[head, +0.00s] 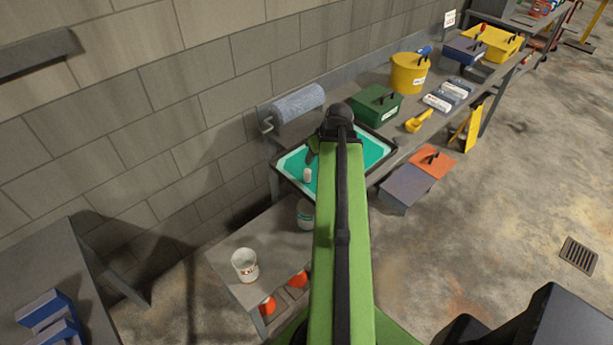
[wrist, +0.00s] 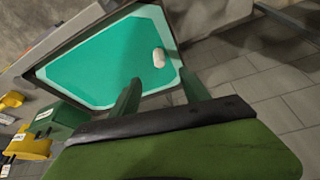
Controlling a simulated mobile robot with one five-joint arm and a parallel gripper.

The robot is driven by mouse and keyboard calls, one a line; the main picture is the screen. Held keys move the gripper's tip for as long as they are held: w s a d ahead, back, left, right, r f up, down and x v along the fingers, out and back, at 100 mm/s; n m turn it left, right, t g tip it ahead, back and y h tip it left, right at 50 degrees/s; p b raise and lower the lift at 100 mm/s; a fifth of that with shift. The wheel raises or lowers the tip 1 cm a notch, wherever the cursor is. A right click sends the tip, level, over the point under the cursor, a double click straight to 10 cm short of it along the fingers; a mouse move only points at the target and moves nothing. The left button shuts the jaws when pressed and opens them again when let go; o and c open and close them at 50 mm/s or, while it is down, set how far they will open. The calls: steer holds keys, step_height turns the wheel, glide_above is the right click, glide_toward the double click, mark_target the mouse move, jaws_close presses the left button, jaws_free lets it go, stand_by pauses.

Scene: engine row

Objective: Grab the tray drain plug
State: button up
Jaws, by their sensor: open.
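The tray (head: 371,153) has a teal bottom, a pale inner border and a dark rim, and sits on the bench behind my arm. A small white plug (head: 308,174) stands at its near left part. In the wrist view the plug (wrist: 159,57) lies near one edge of the teal tray (wrist: 95,70). My gripper (wrist: 160,79) is open, its two green fingers apart, with the plug just beyond the fingertips and not between them. In the head view my arm hides part of the tray and most of the gripper.
A paper roll (head: 297,104) is mounted behind the tray. A green box (head: 376,108) and yellow bucket (head: 409,73) stand further along the bench. A white bucket (head: 245,265) stands on a low shelf in front. The open floor is at right.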

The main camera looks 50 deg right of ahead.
mark_target(309, 172)
steer(key=b+x, duration=1)
steer(key=x, duration=0.2)
steer(key=shift+f+b, duration=0.1)
steer(key=shift+b, duration=0.25)
steer(key=b+x, duration=0.4)
steer(key=x, duration=0.1)
steer(key=shift+w+d+b, duration=0.25)
steer(key=shift+d+b, duration=0.1)
jaws_close()
